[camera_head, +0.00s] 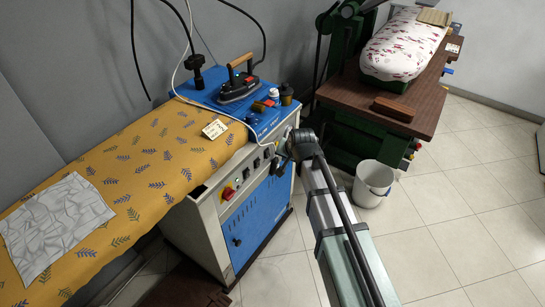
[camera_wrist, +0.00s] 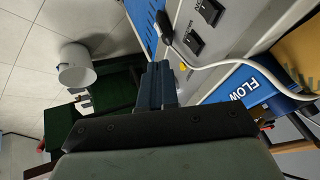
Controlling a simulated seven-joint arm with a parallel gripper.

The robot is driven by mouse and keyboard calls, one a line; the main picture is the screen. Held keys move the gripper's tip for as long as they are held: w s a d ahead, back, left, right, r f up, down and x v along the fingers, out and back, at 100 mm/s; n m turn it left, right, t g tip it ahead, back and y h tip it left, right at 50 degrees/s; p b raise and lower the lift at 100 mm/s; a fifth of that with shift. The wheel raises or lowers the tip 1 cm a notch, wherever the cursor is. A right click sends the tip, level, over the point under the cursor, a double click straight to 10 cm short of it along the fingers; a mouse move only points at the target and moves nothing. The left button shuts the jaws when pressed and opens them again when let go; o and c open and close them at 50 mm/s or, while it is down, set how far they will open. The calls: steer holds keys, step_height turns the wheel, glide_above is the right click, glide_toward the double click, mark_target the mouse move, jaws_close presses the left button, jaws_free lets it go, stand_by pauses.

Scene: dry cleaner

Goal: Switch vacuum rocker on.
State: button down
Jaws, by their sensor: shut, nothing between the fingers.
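The control panel (camera_head: 243,178) is on the front of the blue and white ironing unit. It carries dark rocker switches (camera_head: 257,164) and a red knob on yellow (camera_head: 228,193). In the wrist view two black rockers show, one at the top (camera_wrist: 210,11) and one lower left of it (camera_wrist: 191,43). Their labels are too small to read, so I cannot tell which is the vacuum rocker or how it is set. My gripper (camera_wrist: 158,70) is shut and empty, close in front of the panel's right end. In the head view my wrist (camera_head: 303,145) hides that end.
A white cable (camera_head: 238,122) runs over the unit's top and down across the panel. An iron (camera_head: 240,82) and small bottles stand on top. A yellow patterned board (camera_head: 140,165) extends left. A white bucket (camera_head: 373,183) stands on the floor right of my arm.

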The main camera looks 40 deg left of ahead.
mark_target(268, 154)
steer(key=shift+w+a+r+m, duration=0.2)
steer(key=shift+m, duration=0.8)
steer(key=w+a+f, duration=0.3)
steer(key=a+f, duration=0.5)
steer(key=shift+w+a+f, duration=0.25)
steer(key=shift+w+f, duration=0.05)
steer(key=shift+f, duration=0.05)
